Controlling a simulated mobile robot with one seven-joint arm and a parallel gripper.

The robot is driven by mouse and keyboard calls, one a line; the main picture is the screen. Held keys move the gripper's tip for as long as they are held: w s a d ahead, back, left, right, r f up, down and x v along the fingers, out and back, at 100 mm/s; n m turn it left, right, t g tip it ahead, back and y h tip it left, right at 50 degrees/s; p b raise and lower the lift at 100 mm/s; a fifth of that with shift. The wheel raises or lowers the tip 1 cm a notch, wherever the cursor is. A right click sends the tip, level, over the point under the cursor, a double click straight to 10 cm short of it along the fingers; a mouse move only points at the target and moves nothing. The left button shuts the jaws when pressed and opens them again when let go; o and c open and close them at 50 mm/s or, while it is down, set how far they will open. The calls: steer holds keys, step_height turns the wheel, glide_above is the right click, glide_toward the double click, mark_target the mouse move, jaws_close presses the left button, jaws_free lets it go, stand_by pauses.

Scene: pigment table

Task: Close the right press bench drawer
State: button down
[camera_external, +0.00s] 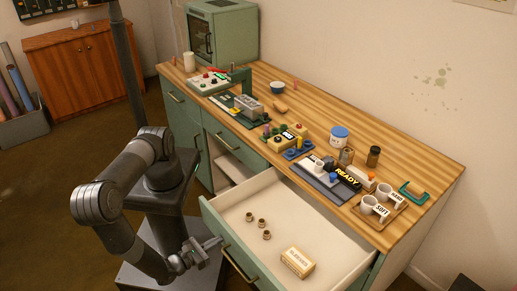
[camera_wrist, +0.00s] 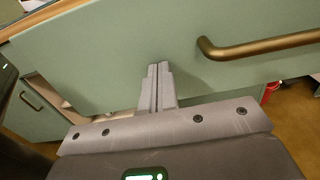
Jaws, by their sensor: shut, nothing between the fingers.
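The right press bench drawer (camera_external: 286,228) is pulled out far from the bench in the outside view. It holds a labelled cream box (camera_external: 298,262) and three small brown cylinders (camera_external: 262,222). Its green front (camera_wrist: 110,55) fills much of the wrist view, with a brass handle (camera_wrist: 262,44) to the right of the fingers. My gripper (camera_external: 215,241) is shut and empty at the left part of the drawer front. In the wrist view my gripper's fingertips (camera_wrist: 159,68) are together, pointing at the green panel left of the handle. I cannot tell whether they touch it.
The wooden bench top (camera_external: 322,112) carries cups, jars and tools, including a READY mat (camera_external: 330,184) near the edge above the drawer. Left of the open drawer is an open compartment (camera_external: 230,166). My base stands close in front of the bench.

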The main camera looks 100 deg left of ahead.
mark_target(260, 222)
steer(key=shift+w+a, duration=0.1)
steer(key=x, duration=3.4)
steer(key=shift+f, duration=0.15)
steer(key=shift+w+a, duration=0.4)
steer(key=v, duration=1.5)
